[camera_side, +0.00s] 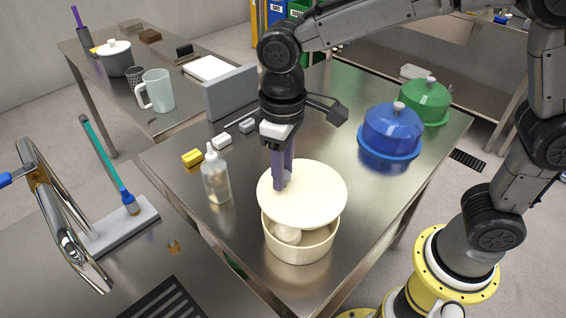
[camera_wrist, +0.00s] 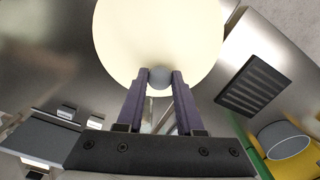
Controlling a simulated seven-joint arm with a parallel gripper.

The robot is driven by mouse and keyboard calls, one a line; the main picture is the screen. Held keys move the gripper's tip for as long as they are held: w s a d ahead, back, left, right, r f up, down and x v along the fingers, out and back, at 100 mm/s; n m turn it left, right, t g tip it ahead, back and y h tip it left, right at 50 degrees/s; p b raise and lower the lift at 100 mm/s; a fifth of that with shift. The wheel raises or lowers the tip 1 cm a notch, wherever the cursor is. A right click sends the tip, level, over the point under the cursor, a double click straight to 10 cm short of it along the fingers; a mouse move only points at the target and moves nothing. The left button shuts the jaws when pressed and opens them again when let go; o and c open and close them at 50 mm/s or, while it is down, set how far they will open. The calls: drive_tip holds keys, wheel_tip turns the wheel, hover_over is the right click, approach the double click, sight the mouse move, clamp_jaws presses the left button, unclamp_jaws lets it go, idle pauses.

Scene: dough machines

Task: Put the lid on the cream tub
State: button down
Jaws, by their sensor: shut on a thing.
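The cream tub (camera_side: 298,243) stands near the front corner of the steel table, with a pale round lump (camera_side: 289,234) visible inside it. The cream lid (camera_side: 318,196) is above the tub and covers much of its opening from the side view. A gap shows between the lid and the tub's front rim. My gripper (camera_side: 281,185) points down and is shut on the lid's knob. In the wrist view the purple fingers grip the grey knob (camera_wrist: 160,77), and the lid (camera_wrist: 160,35) hides the tub.
A clear squeeze bottle (camera_side: 216,178) stands close left of the tub. A blue dome (camera_side: 391,132) and a green dome (camera_side: 425,101) sit at the right. Small yellow (camera_side: 193,158) and white blocks and an upright grey panel (camera_side: 231,93) stand behind the bottle. The table between tub and domes is clear.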

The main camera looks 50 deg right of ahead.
sight(283, 195)
drive_tip(key=shift+f, duration=2.45)
drive_tip(key=shift+f, duration=0.9)
drive_tip(key=shift+c, duration=2.3)
unclamp_jaws()
wheel_tip(283, 195, up, 14)
drive_tip(key=shift+f, duration=0.1)
